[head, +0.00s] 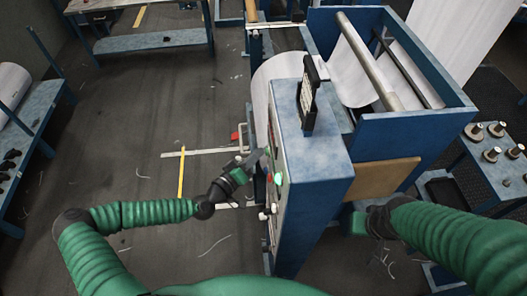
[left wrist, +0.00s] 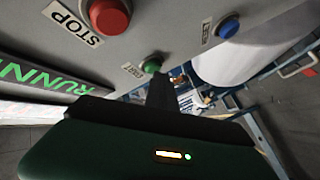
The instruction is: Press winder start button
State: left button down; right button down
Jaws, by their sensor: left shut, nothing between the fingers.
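The control panel (head: 275,180) is on the left face of a blue cabinet, seen almost edge-on in the head view. In the left wrist view, a green button (left wrist: 152,65) has a small label (left wrist: 133,71), too blurred to read surely. A red button (left wrist: 110,14) sits beside a STOP label (left wrist: 70,20), and a blue button (left wrist: 228,27) is to the right. My left gripper (head: 254,158) is shut and empty, close to the panel. Its fingertips (left wrist: 162,82) overlap the green button's lower edge; I cannot tell whether they touch. My right gripper (head: 357,222) is right of the cabinet, its fingers hidden.
A lit display (left wrist: 45,88) with green letters is on the panel's left. The blue winder frame (head: 425,140) with rollers and white fabric stands behind the cabinet. A table with metal spools (head: 490,153) is at right. The floor left of the panel is mostly open.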

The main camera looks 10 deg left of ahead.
pick_arm(q)
jog(key=shift+a, duration=0.1)
jog(key=shift+s+a+b, duration=0.25)
jog(key=shift+a+b, duration=0.3)
jog(key=shift+a, duration=0.1)
jog(key=shift+a, duration=0.1)
jog(key=a+b, duration=0.1)
jog(key=a, duration=0.1)
jog(key=s+a+b, duration=0.1)
jog(key=a+b, duration=0.1)
jog(key=shift+s+a, duration=0.15)
jog(key=shift+a, duration=0.2)
dwell(0.3)
